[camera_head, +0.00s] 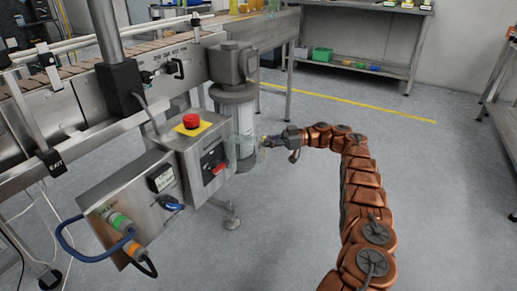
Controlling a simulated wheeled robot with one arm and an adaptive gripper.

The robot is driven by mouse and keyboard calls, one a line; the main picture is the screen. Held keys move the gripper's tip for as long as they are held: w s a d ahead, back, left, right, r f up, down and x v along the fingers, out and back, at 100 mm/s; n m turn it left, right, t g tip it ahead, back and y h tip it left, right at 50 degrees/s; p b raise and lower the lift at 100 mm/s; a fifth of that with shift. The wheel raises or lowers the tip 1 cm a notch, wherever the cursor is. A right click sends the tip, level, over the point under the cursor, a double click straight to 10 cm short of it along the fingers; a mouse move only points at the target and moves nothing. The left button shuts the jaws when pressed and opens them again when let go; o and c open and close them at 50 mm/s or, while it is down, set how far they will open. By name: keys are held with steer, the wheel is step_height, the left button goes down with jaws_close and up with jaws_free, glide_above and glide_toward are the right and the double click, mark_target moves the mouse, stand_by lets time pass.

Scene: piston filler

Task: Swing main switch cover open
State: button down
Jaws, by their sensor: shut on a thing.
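The main switch (213,170) is a red handle on the front of a grey metal control box (196,160). Its cover (245,153) looks like a faint clear panel between the switch and my gripper. It seems to stand out from the box to the right; its exact edges and angle are hard to make out. My gripper (265,142), at the end of my copper-coloured arm, is right of the box at about switch height. It is shut on the outer edge of the cover. The fingertips are small and partly blurred.
A red emergency button (192,121) on a yellow plate tops the box. A second panel (138,205) with cables stands at its lower left. The conveyor (60,90) runs behind, with a grey motor column (233,95) close behind the cover. The floor to the right is clear.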

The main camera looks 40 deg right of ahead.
steer(key=shift+w+a+r+b, duration=0.1)
steer(key=shift+a+b, duration=0.05)
steer(key=shift+b, duration=0.15)
stand_by(0.4)
steer(key=c, duration=1.2)
jaws_free()
steer(key=shift+c, duration=0.2)
steer(key=shift+r+p, duration=0.1)
steer(key=shift+p, duration=0.3)
